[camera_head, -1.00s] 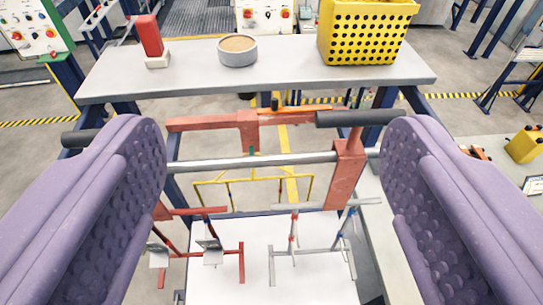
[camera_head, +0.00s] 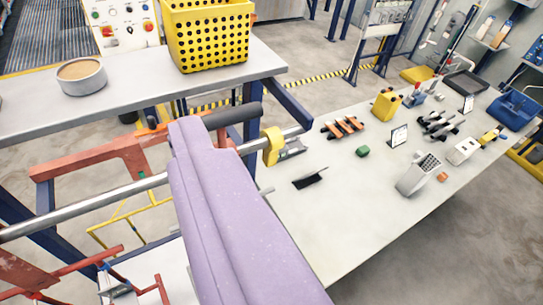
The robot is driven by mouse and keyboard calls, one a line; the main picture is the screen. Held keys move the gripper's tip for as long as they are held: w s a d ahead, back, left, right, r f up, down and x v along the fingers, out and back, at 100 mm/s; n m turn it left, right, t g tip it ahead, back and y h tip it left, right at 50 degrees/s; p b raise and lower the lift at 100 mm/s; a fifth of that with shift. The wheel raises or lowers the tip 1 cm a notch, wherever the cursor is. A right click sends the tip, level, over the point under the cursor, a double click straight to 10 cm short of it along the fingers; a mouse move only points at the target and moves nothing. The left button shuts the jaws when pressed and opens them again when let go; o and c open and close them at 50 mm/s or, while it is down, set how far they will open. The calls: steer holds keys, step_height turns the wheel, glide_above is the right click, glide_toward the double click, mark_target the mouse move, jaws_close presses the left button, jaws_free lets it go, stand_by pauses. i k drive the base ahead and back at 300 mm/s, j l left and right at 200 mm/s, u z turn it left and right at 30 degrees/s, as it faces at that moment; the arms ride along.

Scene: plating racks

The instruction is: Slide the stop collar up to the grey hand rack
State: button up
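A yellow collar-like piece (camera_head: 271,146), which I take for the stop collar, sits around the right part of the silver rod (camera_head: 98,203). A small grey part is beside it. My gripper (camera_head: 198,132) shows as one purple mass in front of the rod, to the left of the yellow piece and apart from it in the picture. I see no gap between fingers and cannot tell whether this is one finger or both. It hides part of the rod. The grey hand rack is not clearly visible; the gripper may hide it. A red rack (camera_head: 75,272) hangs at lower left.
A grey shelf (camera_head: 130,95) behind the rod bears a yellow perforated basket (camera_head: 208,35) and a round tub (camera_head: 82,77). A red bar (camera_head: 95,158) and a black handle (camera_head: 232,115) lie close to the gripper. A pale table (camera_head: 330,215) with several small items extends right.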

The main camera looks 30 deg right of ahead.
mark_target(270, 154)
steer(key=i+l, duration=0.15)
steer(key=l, duration=0.25)
steer(key=i+l+z, duration=0.1)
steer(key=l, duration=0.3)
steer(key=i+l, duration=0.2)
steer(key=l, duration=0.15)
steer(key=i+l+z, duration=0.1)
steer(key=l, duration=0.3)
steer(key=i+l, duration=0.2)
steer(key=l, duration=0.15)
steer(key=z, duration=0.05)
